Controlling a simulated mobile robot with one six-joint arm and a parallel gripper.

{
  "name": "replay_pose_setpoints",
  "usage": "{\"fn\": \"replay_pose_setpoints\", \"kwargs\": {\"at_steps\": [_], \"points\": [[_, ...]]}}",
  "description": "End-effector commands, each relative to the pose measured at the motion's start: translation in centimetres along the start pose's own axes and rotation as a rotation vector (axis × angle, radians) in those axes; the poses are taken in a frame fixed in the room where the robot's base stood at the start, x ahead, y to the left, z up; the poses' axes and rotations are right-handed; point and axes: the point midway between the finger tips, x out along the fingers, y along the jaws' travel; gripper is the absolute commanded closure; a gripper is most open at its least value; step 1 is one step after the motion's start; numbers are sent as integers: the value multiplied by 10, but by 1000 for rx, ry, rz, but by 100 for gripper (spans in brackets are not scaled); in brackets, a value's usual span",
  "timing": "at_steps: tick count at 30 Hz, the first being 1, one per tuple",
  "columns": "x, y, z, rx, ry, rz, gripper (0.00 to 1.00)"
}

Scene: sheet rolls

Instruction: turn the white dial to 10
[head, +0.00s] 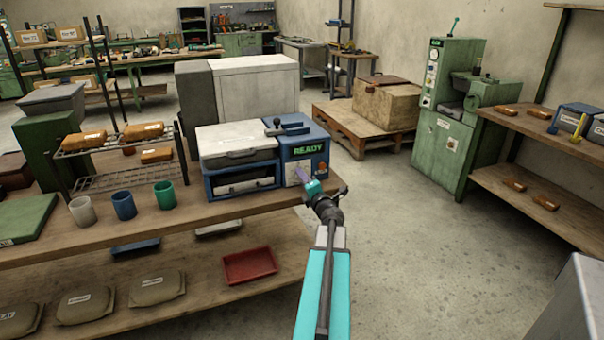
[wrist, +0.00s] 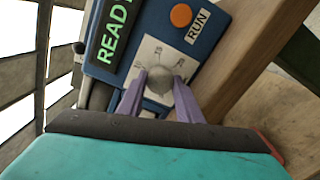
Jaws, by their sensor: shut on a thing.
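The white dial (wrist: 159,84) sits on a pale plate with small markings, on the blue front panel of a machine (wrist: 135,20). My gripper (wrist: 158,92) has its two purple fingers on either side of the dial, shut on it. The markings are too small to read, and the fingers and dial hide part of the plate. In the head view my gripper (head: 305,177) reaches the front of the blue and white machine (head: 289,150), and the dial is hidden there.
A green READY display (wrist: 112,35) and an orange button (wrist: 181,15) labelled RUN are beside the dial. The machine stands on a wooden bench (head: 240,207) near its right end. Several cups, including a green one (head: 164,194), stand to the left. The floor (head: 430,240) to the right is clear.

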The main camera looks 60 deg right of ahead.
Motion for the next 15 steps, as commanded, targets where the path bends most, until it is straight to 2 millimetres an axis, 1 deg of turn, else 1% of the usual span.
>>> {"fn": "replay_pose_setpoints", "kwargs": {"at_steps": [1, 15], "points": [[2, 7, -1, 40, 7, 4, 90], [2, 7, -1, 438, 8, 4, 90]]}}
